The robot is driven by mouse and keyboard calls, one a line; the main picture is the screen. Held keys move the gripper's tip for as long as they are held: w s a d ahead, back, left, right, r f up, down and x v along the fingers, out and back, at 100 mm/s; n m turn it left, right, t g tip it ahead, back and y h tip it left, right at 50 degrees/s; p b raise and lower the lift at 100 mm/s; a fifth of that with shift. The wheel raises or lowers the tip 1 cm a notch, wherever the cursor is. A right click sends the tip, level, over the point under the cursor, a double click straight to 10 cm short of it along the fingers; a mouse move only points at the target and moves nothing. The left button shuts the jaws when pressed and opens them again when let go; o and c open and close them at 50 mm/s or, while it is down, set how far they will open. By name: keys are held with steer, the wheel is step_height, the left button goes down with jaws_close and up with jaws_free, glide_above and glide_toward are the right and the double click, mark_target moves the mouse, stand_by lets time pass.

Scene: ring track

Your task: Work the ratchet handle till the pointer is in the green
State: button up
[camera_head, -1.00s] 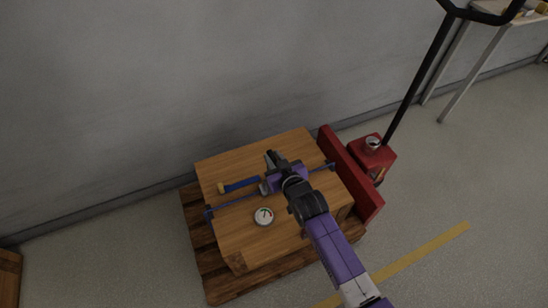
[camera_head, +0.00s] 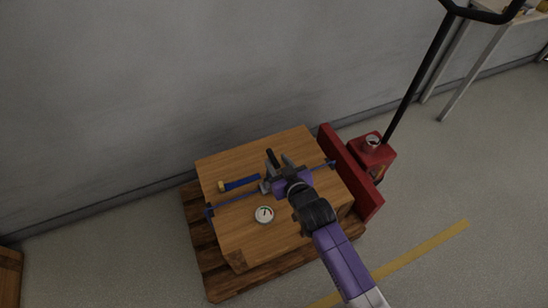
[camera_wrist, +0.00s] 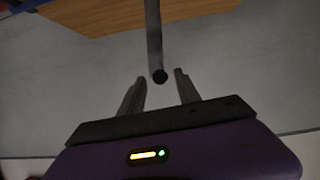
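A ratchet's grey metal body (camera_head: 265,187) sits on a blue strap across a wooden crate, partly hidden by my gripper. In the wrist view a grey bar with a dark round end (camera_wrist: 154,40), which looks like the ratchet handle, reaches down between my fingertips. My gripper (camera_head: 280,159) is over the crate; in the wrist view (camera_wrist: 159,78) its fingers stand apart, with gaps beside the bar's end. A round white gauge (camera_head: 264,214) with a green mark lies in front of the ratchet; its pointer is too small to read surely.
The wooden crate (camera_head: 235,235) stands on a brown pallet (camera_head: 220,289). A blue piece with a yellow end (camera_head: 240,184) lies on the crate. A red upright panel (camera_head: 350,173) and a red pallet-truck body (camera_head: 371,155) stand at right. A grey wall is behind.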

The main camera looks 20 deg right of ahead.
steer(key=v, duration=0.4)
steer(key=shift+s, duration=0.15)
stand_by(0.4)
steer(key=s+r+t, duration=0.3)
steer(key=r, duration=0.5)
steer(key=s+r, duration=0.3)
steer(key=s, duration=0.8)
steer(key=s+r+g+p, duration=0.1)
steer(key=s+r, duration=0.3)
steer(key=s, duration=0.7)
steer(key=s+r, duration=0.3)
steer(key=s, duration=0.8)
steer(key=shift+s+a+r+g, duration=0.2)
steer(key=shift+r+g, duration=0.1)
steer(key=shift+r, duration=0.05)
